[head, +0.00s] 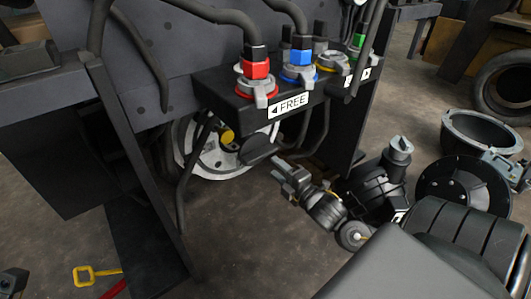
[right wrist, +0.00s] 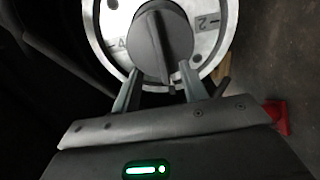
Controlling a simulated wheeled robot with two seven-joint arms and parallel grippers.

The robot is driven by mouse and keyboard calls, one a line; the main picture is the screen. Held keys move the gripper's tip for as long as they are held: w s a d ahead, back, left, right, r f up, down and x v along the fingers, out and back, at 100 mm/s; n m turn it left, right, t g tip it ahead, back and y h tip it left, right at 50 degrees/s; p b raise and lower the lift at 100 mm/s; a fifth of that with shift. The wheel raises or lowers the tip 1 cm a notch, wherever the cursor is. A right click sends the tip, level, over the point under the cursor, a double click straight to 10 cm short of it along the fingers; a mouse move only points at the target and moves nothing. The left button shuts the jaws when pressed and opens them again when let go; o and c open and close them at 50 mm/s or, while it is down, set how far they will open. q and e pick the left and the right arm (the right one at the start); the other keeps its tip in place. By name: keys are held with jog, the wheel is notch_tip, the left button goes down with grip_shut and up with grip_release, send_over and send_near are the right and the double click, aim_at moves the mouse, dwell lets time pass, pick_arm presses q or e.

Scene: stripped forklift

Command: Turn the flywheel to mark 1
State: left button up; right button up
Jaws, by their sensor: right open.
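I see no mark 1. A dark grip bar (right wrist: 157,45) stands across its middle, nearly upright in that view. My right gripper (head: 276,168) is at the flywheel's right side. In the wrist view the right gripper's open fingers (right wrist: 158,75) are on either side of the bar's lower end; I cannot tell whether they touch it.
A yellow key-shaped thing (head: 84,276) is at lower left.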

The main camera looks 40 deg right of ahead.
aim_at(264, 155)
jog(key=w, duration=0.6)
jog(key=shift+w+d+r+b, duration=0.1)
jog(key=shift+w+b, duration=0.2)
jog(key=shift+b, duration=0.05)
jog(key=shift+w, duration=1)
jog(key=shift+w+d, duration=0.1)
jog(key=shift+w, duration=0.05)
jog(key=shift+r, duration=0.15)
jog(key=shift+c, duration=0.2)
